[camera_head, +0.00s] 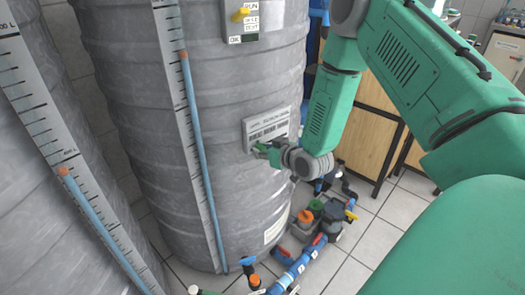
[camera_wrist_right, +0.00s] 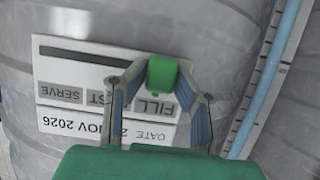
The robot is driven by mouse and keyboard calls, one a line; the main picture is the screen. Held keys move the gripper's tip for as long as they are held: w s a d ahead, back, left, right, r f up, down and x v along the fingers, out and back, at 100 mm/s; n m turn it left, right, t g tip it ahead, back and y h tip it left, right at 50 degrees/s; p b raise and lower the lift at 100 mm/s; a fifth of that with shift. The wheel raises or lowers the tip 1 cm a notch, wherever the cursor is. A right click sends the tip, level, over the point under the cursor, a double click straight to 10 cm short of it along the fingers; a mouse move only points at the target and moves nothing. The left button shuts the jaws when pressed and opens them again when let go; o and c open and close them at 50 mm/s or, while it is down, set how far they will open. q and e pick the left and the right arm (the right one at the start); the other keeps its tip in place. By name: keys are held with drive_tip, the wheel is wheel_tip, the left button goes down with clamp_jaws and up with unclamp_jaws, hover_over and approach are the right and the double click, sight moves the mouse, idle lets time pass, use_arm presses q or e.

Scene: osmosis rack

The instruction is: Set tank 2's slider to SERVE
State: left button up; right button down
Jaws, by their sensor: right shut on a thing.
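A pale label plate (camera_head: 268,128) is on the front of the large grey tank (camera_head: 235,90). In the right wrist view the plate (camera_wrist_right: 60,68) is upside down, with a dark slot and the words SERVE, a partly hidden middle word, and FILL. The green slider knob (camera_wrist_right: 162,74) sits at the FILL end of the slot. My right gripper (camera_head: 259,149) is at the plate. In the wrist view its fingers (camera_wrist_right: 160,88) are shut on the knob, one on each side. A date strip below is partly covered by the gripper. My left gripper is not in view.
A panel with a yellow knob (camera_head: 240,15) is higher on the tank. A level scale with a blue tube (camera_head: 200,140) runs down its left. Blue pipes and valves (camera_head: 300,262) lie at the floor. Wooden cabinets (camera_head: 368,135) stand behind my right arm.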

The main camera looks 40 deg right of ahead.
drive_tip(key=s+d+p, duration=0.1)
drive_tip(key=d, duration=0.9)
drive_tip(key=shift+d+f+p, duration=0.25)
drive_tip(key=shift+d+p, duration=0.15)
drive_tip(key=c, duration=1.3)
unclamp_jaws()
drive_tip(key=shift+d, duration=0.25)
